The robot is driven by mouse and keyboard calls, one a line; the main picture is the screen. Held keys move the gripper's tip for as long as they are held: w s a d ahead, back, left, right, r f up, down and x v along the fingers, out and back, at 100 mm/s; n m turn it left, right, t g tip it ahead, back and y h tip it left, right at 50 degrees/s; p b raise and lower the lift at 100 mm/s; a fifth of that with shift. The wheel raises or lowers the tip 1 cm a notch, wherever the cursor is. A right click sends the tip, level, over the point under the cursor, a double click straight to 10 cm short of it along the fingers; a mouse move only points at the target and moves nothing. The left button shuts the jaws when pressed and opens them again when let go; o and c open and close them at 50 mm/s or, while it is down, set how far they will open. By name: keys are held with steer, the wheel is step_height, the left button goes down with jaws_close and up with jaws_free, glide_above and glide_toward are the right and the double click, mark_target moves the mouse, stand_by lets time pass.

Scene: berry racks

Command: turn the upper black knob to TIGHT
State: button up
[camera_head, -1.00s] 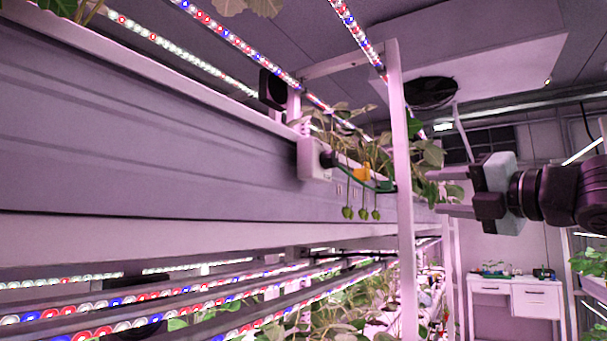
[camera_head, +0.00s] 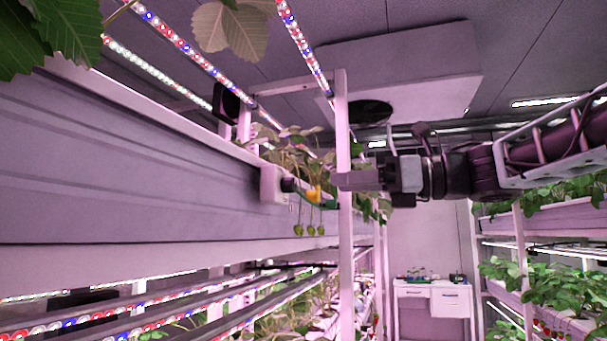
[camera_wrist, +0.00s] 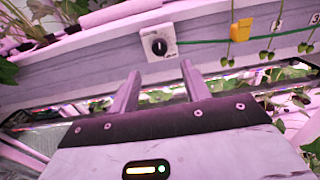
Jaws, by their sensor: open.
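The black knob (camera_wrist: 159,46) sits on a white plate (camera_wrist: 170,31) fixed to the grey rack side. A pale mark shows on it, but its exact setting and the small lettering are too blurred to read. In the head view the knob (camera_head: 288,185) sticks out from its white box (camera_head: 271,184) on the gutter's end part. My gripper (camera_wrist: 160,70) is open and empty, its two fingers pointing toward the knob from below in the wrist view. In the head view my gripper (camera_head: 345,181) is right of the knob, apart from it, by a white post. I see only one knob.
The white upright post (camera_head: 345,240) stands close to my fingers. A green line runs from the plate to a yellow clip (camera_wrist: 242,29), with unripe berries (camera_wrist: 233,59) hanging nearby. Leaves and light strips are above. A white cabinet (camera_head: 430,305) stands at the back.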

mark_target(294, 186)
steer(key=p+x, duration=0.2)
steer(key=x, duration=0.6)
steer(key=shift+w+a+p, duration=0.1)
steer(key=shift+a+p, duration=0.1)
steer(key=shift+p, duration=0.2)
steer(key=c, duration=1)
